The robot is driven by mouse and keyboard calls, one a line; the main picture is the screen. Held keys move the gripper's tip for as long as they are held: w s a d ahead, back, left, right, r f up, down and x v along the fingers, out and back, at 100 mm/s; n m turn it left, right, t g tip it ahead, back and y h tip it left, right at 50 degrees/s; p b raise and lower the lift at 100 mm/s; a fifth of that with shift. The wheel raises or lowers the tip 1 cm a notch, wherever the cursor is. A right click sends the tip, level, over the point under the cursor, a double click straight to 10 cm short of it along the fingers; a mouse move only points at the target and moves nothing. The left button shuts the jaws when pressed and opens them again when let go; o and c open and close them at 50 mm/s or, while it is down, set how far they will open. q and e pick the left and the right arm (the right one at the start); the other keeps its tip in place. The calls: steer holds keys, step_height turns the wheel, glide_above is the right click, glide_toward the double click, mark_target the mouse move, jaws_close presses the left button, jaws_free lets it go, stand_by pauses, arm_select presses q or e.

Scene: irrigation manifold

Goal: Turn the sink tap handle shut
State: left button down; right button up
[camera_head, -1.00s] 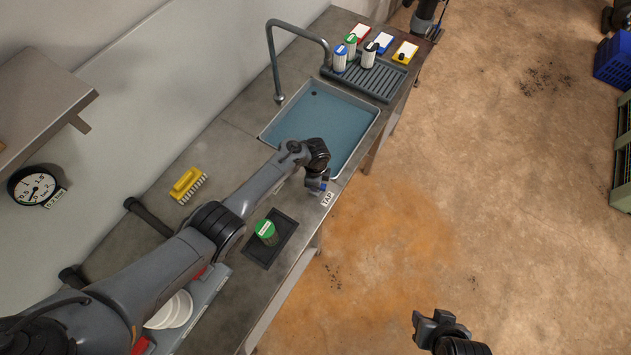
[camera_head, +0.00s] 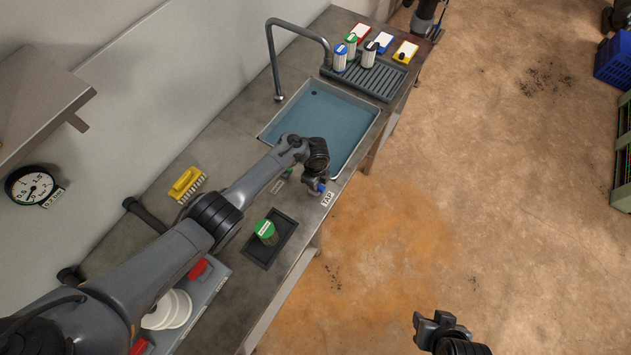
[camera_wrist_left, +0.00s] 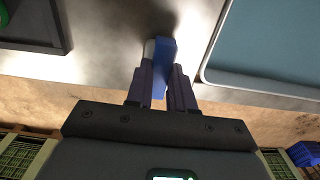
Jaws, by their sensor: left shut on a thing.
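The sink tap handle (camera_wrist_left: 161,62) is a small blue piece at the sink's front edge, beside a "TAP" label (camera_head: 327,198). In the head view the blue handle (camera_head: 321,187) shows at the fingertips of my left gripper (camera_head: 316,186). In the wrist view my left gripper (camera_wrist_left: 162,85) is shut on the handle, with the blue part between its fingers. The fingers hide part of the handle. My right gripper (camera_head: 437,322) is away over the floor at the bottom, with nothing visible in it; its finger gap is unclear.
The sink basin (camera_head: 345,110) and curved spout (camera_head: 277,70) lie behind the left gripper. A green-capped jar (camera_head: 266,230) stands on a dark tray (camera_head: 262,255) close by. A yellow brush (camera_head: 186,182) lies on the counter. Several bottles stand on the drain rack (camera_head: 375,80).

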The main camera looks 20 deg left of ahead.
arm_select(q)
steer(key=c, duration=1)
jaws_free()
steer(key=shift+r, duration=0.1)
step_height(320, 180, up, 11)
steer(key=p, duration=0.4)
steer(key=shift+f, duration=0.2)
